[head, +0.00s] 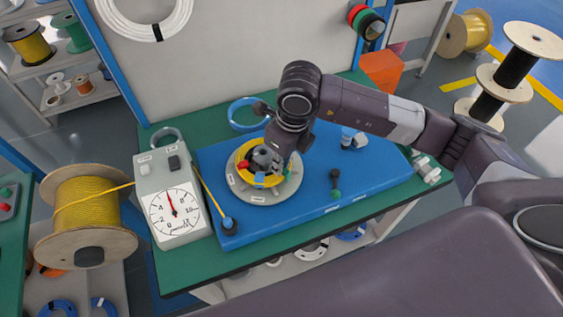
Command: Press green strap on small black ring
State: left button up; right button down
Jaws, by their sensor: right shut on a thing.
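My right gripper (274,158) reaches down over a yellow cable coil (245,151) on a round grey disc (262,197). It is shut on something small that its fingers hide. A red strap (243,165) and a blue strap (260,181) show on the coil. I cannot clearly make out a green strap or a small black ring at the coil; the gripper covers its right part. My left gripper is not in view.
The blue board (300,215) lies on a green table (172,275). A grey gauge box (167,195) and a yellow cable spool (85,215) stand at left, with yellow cable running from the spool. A blue ring (235,119) lies behind the board.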

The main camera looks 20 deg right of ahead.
jog(key=shift+s+f+b, duration=0.15)
jog(key=shift+f+b, duration=0.05)
jog(key=shift+b, duration=0.15)
dwell(1.1)
jog(key=c, duration=1.8)
grip_release()
jog(key=shift+c, duration=0.2)
jog(key=shift+r, duration=0.15)
jog(key=shift+r+p, duration=2.2)
jog(key=shift+r, duration=1.8)
